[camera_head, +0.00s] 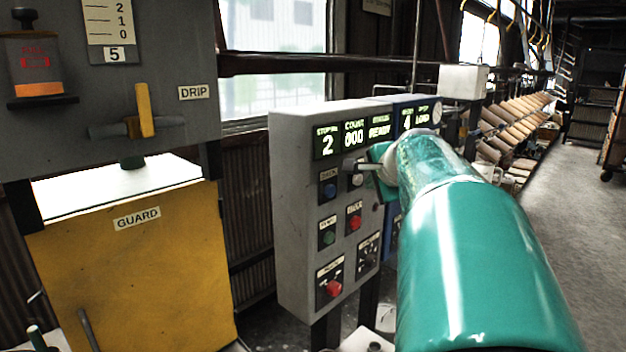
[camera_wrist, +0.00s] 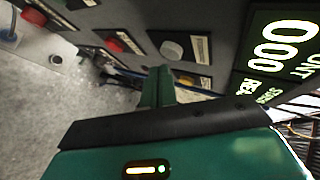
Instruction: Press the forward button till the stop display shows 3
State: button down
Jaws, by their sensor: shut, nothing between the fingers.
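The grey control panel (camera_head: 290,150) stands in the middle of the head view. Its stop display (camera_head: 328,145) shows 2; the count display (camera_head: 355,135) beside it reads 000 and the status reads READY. Below are a blue button (camera_head: 328,190) and a pale button (camera_head: 356,181), which also shows in the wrist view (camera_wrist: 172,50). The button labels are too small to read, so I cannot tell which is forward. My gripper (camera_head: 364,167) is shut and empty, its tip close to the pale button. Whether it touches is unclear.
The panel also has a green button (camera_head: 327,238), red buttons (camera_head: 354,223) (camera_head: 333,288) and a knob (camera_head: 368,256). A blue panel (camera_head: 408,103) with another display adjoins on the right. A yellow guard (camera_head: 140,270) stands left. Open floor (camera_head: 570,220) lies right.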

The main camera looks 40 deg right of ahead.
jog(key=shift+w, duration=0.35)
